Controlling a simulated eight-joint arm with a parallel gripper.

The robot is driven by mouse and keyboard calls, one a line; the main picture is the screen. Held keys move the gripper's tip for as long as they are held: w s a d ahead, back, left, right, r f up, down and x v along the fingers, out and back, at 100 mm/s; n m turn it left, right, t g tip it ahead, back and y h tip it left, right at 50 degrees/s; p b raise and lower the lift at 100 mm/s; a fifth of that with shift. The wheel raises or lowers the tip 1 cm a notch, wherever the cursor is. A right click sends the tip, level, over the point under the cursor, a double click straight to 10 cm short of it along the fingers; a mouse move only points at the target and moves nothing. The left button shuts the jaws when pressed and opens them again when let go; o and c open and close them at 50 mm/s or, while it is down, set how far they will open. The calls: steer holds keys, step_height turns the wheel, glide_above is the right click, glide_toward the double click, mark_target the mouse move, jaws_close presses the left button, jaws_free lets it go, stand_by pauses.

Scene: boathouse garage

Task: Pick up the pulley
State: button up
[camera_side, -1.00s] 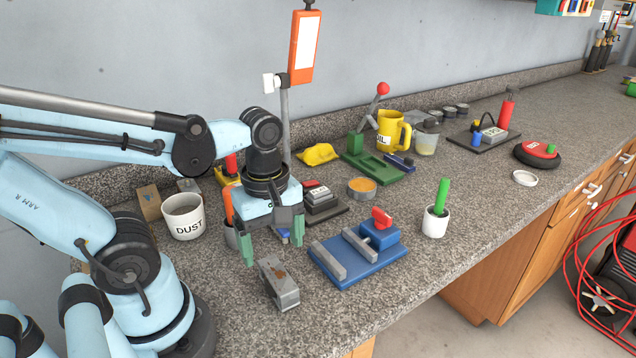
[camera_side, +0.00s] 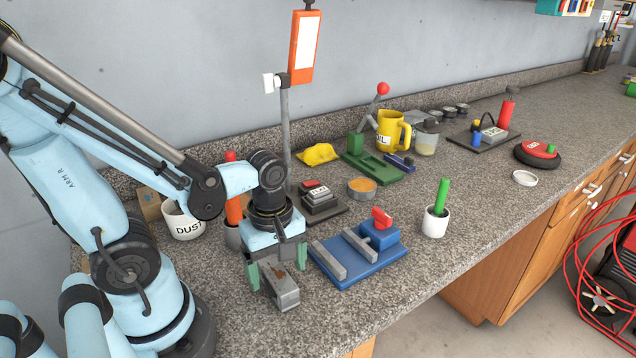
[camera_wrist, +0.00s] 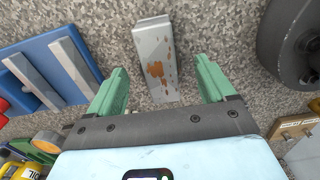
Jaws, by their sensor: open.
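A grey metal block with brown rust spots (camera_side: 286,296) lies on the speckled counter near the front left. It is the piece under my gripper; I see no clear wheel or groove on it, so I cannot tell for sure that it is the pulley. My gripper (camera_side: 277,267) is open and points down over the block's far end, its green fingers to either side. In the wrist view the block (camera_wrist: 156,60) lies between and ahead of the open fingers, with a gap on both sides. Nothing is held.
A blue vise-like fixture (camera_side: 345,269) with grey bars and a red knob stands close to the block's right. A white DUST mug (camera_side: 184,224) and an orange-handled item in a cup stand behind left. A white cup with a green stick (camera_side: 434,222) is further right. The front counter is clear.

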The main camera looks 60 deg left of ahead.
steer(key=shift+f, duration=0.45)
steer(key=shift+c, duration=0.5)
steer(key=c, duration=1.3)
steer(key=shift+r, duration=0.2)
